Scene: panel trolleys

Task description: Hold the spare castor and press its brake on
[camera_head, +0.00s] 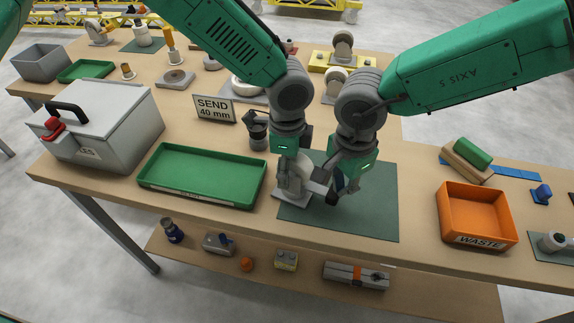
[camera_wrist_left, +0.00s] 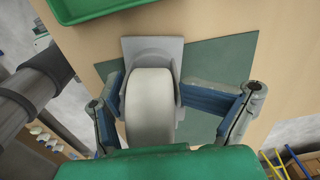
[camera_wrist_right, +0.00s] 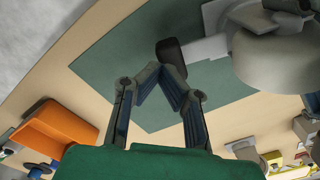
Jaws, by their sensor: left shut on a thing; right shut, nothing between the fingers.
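The spare castor (camera_head: 291,178) has a pale grey wheel and a grey plate, and stands on the left part of the green mat (camera_head: 365,215). In the left wrist view its wheel (camera_wrist_left: 150,108) is between the fingers of my left gripper (camera_wrist_left: 150,92), which is shut on it. In the right wrist view the castor's black brake pedal (camera_wrist_right: 171,52) sticks out on a grey lever. My right gripper (camera_wrist_right: 163,70) is shut and empty, its tips right beside the pedal; I cannot tell whether they touch.
A green tray (camera_head: 190,204) and a grey lidded box (camera_head: 140,108) stand left of the mat. The orange WASTE bin (camera_head: 448,218) is on the right. The mat's right part is clear.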

